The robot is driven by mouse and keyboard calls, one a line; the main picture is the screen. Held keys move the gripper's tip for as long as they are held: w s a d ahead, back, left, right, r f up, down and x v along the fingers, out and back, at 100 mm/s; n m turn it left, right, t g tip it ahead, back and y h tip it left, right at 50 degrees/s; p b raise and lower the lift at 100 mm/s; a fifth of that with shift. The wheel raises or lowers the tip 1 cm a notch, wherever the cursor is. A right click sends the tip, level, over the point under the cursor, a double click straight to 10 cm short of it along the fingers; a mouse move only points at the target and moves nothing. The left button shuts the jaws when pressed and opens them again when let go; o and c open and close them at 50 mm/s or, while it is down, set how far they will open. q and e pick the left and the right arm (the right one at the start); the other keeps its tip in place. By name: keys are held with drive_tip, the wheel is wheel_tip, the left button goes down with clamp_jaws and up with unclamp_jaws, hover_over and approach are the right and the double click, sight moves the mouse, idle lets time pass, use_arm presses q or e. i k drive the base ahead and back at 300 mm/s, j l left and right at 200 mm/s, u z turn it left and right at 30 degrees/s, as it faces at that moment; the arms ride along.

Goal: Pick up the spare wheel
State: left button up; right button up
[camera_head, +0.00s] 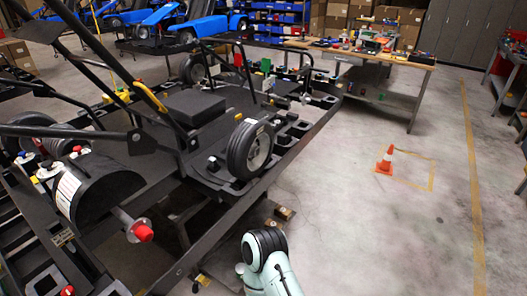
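A black wheel (251,149) with a grey hub and a white label stands upright on the near right side of the dark kart stand (210,237). It looks like the spare wheel, but other black wheels (194,69) also show on the stand. No gripper is near or touching this wheel. One of my arms shows only as a pale green and black joint at the bottom centre, below and apart from the wheel. Neither of my grippers shows, so what they hold cannot be seen.
The stand's long dark frame fills the left half. An orange and white cone (385,160) stands on the floor to the right, by a yellow marking. A workbench (397,60) with boxes and tools is at the back. The concrete floor at right is mostly clear.

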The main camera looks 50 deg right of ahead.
sight(250, 147)
drive_tip(key=z, duration=1.5)
drive_tip(key=l+u, duration=0.1)
drive_tip(key=u, duration=0.6)
drive_tip(key=i+l+u, duration=0.15)
drive_tip(key=l+u, duration=0.65)
drive_tip(key=l, duration=0.2)
